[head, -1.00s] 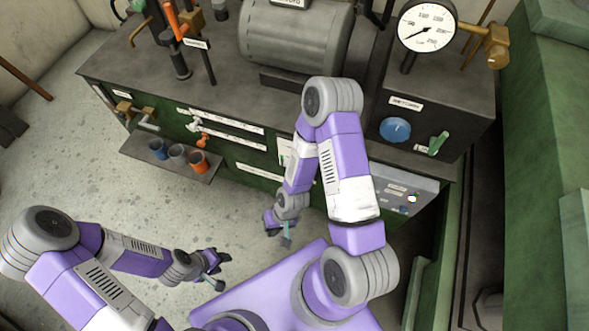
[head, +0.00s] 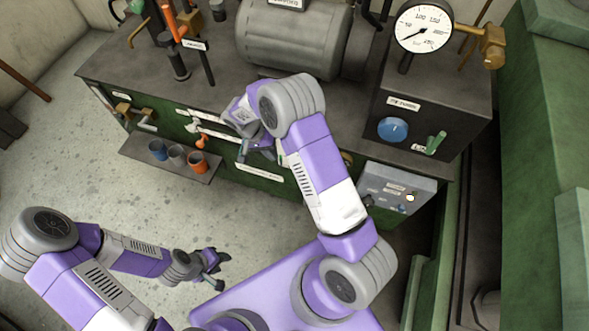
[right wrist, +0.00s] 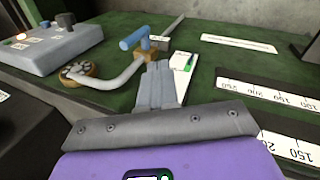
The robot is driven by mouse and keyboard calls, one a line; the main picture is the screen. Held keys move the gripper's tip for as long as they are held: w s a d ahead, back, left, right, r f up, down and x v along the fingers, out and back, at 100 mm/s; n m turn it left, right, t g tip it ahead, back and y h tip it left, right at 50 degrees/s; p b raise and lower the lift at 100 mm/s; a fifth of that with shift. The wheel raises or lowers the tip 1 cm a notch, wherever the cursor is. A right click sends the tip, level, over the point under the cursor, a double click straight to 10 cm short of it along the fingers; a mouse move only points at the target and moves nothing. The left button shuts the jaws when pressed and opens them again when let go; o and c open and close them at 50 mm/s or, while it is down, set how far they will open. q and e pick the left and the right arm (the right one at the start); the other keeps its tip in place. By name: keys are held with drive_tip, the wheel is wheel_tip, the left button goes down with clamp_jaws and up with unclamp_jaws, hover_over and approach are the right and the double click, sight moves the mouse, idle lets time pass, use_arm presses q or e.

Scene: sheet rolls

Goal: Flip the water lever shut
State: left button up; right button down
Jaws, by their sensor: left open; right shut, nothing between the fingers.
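In the right wrist view a blue lever handle (right wrist: 133,39) sits on a small brass valve body on the green panel, with a bent grey pipe (right wrist: 122,77) running to a round brass flange (right wrist: 78,72). No readable label marks it as the water lever. My right gripper (right wrist: 158,68) is shut and empty, its fingertips just short of the valve in the picture; contact cannot be told. In the head view my right gripper (head: 258,150) is at the bench front, and my arm hides the blue lever. My left gripper (head: 218,266) is open and empty over the floor.
A grey control box (right wrist: 55,44) stands beside the flange; it shows in the head view (head: 398,192) too. Scale strips (right wrist: 275,96) lie along the panel. Several cups stand on a low shelf (head: 140,152). A blue knob (head: 392,129) and green lever (head: 437,142) are at right.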

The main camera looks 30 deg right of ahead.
use_arm(q)
wheel_tip(320, 180, down, 3)
drive_tip(key=b, duration=0.3)
use_arm(e)
drive_tip(key=s+d+f, duration=0.4)
drive_tip(key=d+f, duration=0.2)
drive_tip(key=f, duration=0.3)
drive_tip(key=shift+s+f, duration=0.2)
drive_tip(key=shift+s, duration=0.2)
